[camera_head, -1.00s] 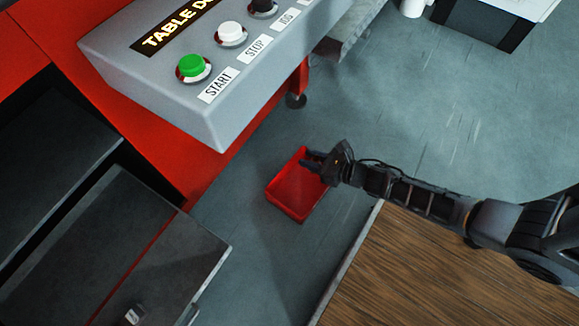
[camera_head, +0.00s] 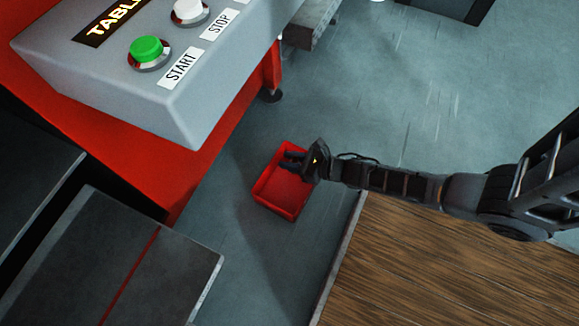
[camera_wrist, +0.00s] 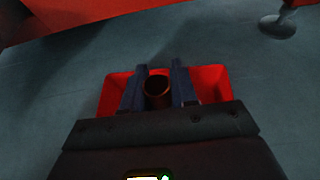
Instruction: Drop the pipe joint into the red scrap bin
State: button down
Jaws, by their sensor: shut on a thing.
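The red scrap bin (camera_head: 286,197) stands on the floor in the middle of the head view, open side up. My gripper (camera_head: 290,159) is over the bin's upper part in that view. In the wrist view my gripper (camera_wrist: 158,85) is shut on the pipe joint (camera_wrist: 157,88), a dark brown ring-shaped piece between the two fingers. The red bin (camera_wrist: 215,84) shows behind and on both sides of the fingers there. The pipe joint cannot be made out in the head view. The fingers hide part of the bin's inside.
A grey control box with a green START button (camera_head: 146,48) sits on a red machine at upper left. A wooden surface (camera_head: 450,265) lies at lower right, below my arm. A grey metal block (camera_head: 150,270) is at lower left. Floor around the bin is clear.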

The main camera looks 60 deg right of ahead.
jog(key=c, duration=0.8)
grip_release()
jog(key=p+v, duration=0.2)
jog(key=v, duration=0.5)
jog(key=shift+s+r+p, duration=0.2)
jog(key=shift+s+p, duration=0.15)
jog(key=shift+s, duration=0.05)
